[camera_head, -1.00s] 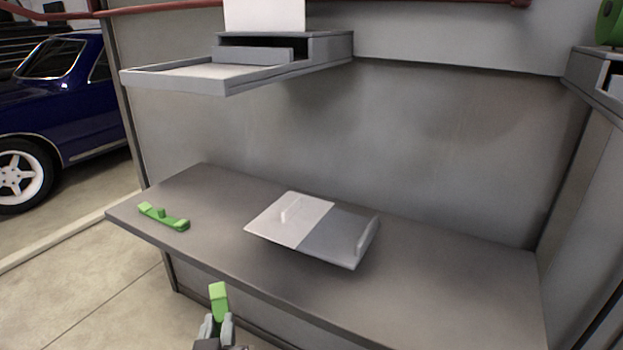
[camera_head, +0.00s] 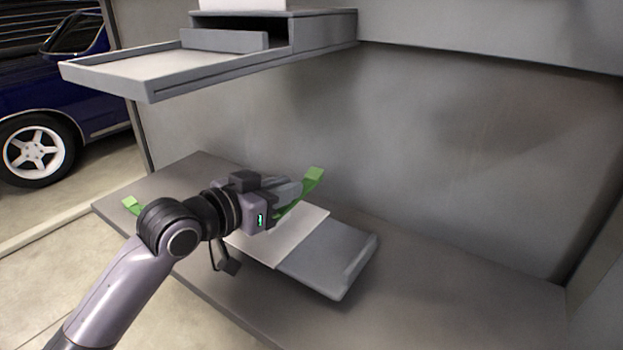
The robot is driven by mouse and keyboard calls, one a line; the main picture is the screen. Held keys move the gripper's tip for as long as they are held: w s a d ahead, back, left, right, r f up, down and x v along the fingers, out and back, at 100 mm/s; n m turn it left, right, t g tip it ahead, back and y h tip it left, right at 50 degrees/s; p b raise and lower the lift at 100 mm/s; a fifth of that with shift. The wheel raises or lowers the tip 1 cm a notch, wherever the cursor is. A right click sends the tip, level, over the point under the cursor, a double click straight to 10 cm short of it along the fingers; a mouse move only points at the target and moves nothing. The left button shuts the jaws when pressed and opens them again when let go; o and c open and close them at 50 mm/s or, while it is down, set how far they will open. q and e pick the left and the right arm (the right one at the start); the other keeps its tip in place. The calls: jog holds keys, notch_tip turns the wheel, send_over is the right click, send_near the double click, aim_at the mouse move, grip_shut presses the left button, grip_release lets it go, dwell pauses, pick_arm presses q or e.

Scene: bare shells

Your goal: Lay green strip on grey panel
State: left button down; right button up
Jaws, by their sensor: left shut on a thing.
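My left gripper (camera_head: 286,192) is shut on a green strip (camera_head: 312,182). It holds the strip tilted, above the white half of a panel; I cannot tell whether the strip touches it. The panel on the table has a white half (camera_head: 302,240) at the left and a grey half (camera_head: 328,262) at the right, with a raised lip on its right edge. My wrist hides the back left of the panel. Another green strip (camera_head: 131,205) lies at the table's left end, mostly hidden behind my arm. My right gripper is not in view.
The panel lies on a dark grey table (camera_head: 440,285), whose right part is clear. A grey shelf with a pulled-out tray (camera_head: 150,75) hangs on the wall above. A blue car (camera_head: 60,110) stands beyond the left end.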

aim_at(296, 244)
pick_arm(q)
jog(key=shift+m+g+h, duration=0.4)
jog(key=shift+h, duration=0.2)
jog(key=f+b, duration=0.2)
jog(key=d+f+b, duration=0.1)
jog(key=f+b, duration=0.1)
jog(key=s+d+f+b, duration=0.1)
jog(key=f+b, duration=0.1)
jog(key=shift+f+b, duration=0.25)
jog(key=shift+b, duration=0.15)
jog(key=shift+f, duration=0.2)
jog(key=shift+f+b, duration=0.1)
jog(key=shift+b, duration=0.25)
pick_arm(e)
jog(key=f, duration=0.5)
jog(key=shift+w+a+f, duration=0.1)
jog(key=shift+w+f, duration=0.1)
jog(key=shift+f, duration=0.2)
pick_arm(q)
jog(key=c, duration=1)
grip_release()
